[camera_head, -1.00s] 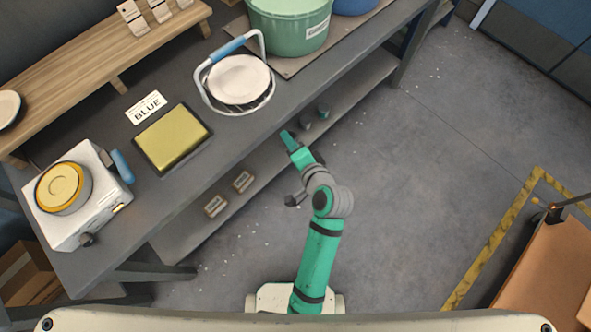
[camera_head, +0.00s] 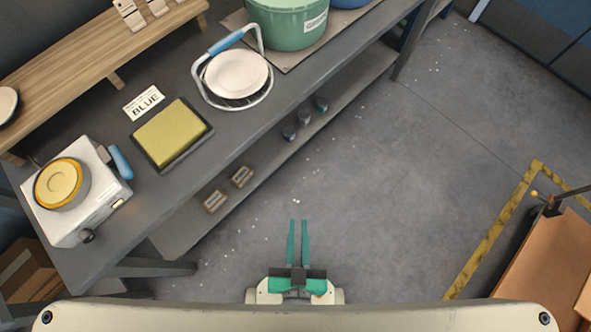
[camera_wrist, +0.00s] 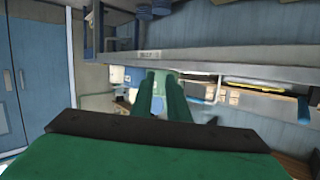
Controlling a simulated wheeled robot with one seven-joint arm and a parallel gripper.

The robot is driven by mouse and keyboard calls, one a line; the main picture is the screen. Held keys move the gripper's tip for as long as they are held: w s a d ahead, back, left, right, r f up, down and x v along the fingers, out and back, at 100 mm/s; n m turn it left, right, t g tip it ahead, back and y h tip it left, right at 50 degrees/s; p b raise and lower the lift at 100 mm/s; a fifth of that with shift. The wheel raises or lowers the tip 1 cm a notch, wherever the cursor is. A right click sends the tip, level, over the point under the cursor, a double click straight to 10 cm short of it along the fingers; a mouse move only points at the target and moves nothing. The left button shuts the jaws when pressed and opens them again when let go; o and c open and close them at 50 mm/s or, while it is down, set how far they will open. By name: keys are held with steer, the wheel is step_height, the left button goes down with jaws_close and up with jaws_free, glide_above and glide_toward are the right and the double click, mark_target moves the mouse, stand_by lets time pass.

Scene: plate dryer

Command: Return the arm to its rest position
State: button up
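My gripper (camera_head: 298,222) is drawn back close to my base at the bottom middle of the head view. Its two green fingers point away from me toward the bench, with a narrow gap and nothing between them. It is over the open floor, apart from the bench (camera_head: 228,128). In the wrist view, my gripper (camera_wrist: 160,78) also shows a small empty gap between the fingers. The rest of my arm is folded and mostly hidden behind the gripper and my body's front edge.
On the bench are a wire basket with a white plate (camera_head: 236,74), a yellow pad (camera_head: 172,133), a white appliance (camera_head: 82,198) and a green pot (camera_head: 287,22). A cardboard box (camera_head: 545,262) stands at right. The floor (camera_head: 400,190) between is clear.

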steer(key=shift+s+a+r+n, duration=0.3)
steer(key=shift+s+r+n, duration=0.3)
steer(key=shift+s+r, duration=0.35)
stand_by(0.9)
